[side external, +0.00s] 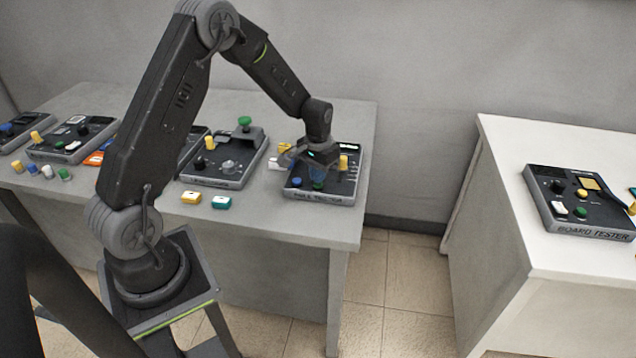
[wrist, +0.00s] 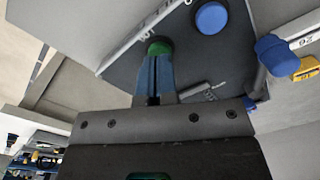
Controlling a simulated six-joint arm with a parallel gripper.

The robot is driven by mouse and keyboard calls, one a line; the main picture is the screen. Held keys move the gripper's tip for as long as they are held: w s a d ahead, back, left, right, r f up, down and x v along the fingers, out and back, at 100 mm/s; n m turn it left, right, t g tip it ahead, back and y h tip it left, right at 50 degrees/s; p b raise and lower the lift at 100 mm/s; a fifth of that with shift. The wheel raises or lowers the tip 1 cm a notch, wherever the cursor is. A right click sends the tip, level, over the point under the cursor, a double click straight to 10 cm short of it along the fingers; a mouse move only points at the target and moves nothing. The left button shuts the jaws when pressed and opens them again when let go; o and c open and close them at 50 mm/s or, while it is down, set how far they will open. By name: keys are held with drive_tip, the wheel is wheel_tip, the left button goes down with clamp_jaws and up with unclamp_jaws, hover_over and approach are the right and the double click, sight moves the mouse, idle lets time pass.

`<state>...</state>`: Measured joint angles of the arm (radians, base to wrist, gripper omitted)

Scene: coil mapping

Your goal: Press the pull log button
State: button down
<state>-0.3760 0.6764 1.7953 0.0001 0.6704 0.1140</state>
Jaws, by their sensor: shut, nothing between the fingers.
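My gripper (side external: 318,176) is shut and empty, pointing down over the dark panel (side external: 345,188) at the right end of the grey table. A green button (side external: 318,186) is just below its fingertips near the panel's front edge. In the wrist view, the blue fingertips (wrist: 155,62) overlap the lower part of the green button (wrist: 159,47); I cannot tell whether they touch it. A blue button (side external: 296,182) is to its left in the side view; it also shows in the wrist view (wrist: 211,18). I cannot read which button is marked pull log.
A yellow part (side external: 344,162) stands at the panel's right. Another panel with a green knob (side external: 244,121) is to the left. Yellow (side external: 190,198) and teal (side external: 221,202) blocks lie in front. A white table (side external: 500,165) with a board tester (side external: 590,232) stands apart at right.

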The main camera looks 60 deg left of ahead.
drive_tip(key=shift+r, duration=2.5)
drive_tip(key=s+d+r+m+t, duration=0.1)
drive_tip(key=s+d+r+t, duration=0.1)
drive_tip(key=s+d+r, duration=0.6)
drive_tip(key=s+d+r+m+t, duration=0.1)
drive_tip(key=s+d+r+t, duration=0.1)
drive_tip(key=s+d+r, duration=0.7)
drive_tip(key=s+r+m+t, duration=0.1)
drive_tip(key=s+r, duration=0.1)
drive_tip(key=s, duration=0.3)
drive_tip(key=shift+s+a+r+t, duration=0.2)
drive_tip(key=shift+s+r+t, duration=0.05)
drive_tip(key=shift+s+t, duration=0.1)
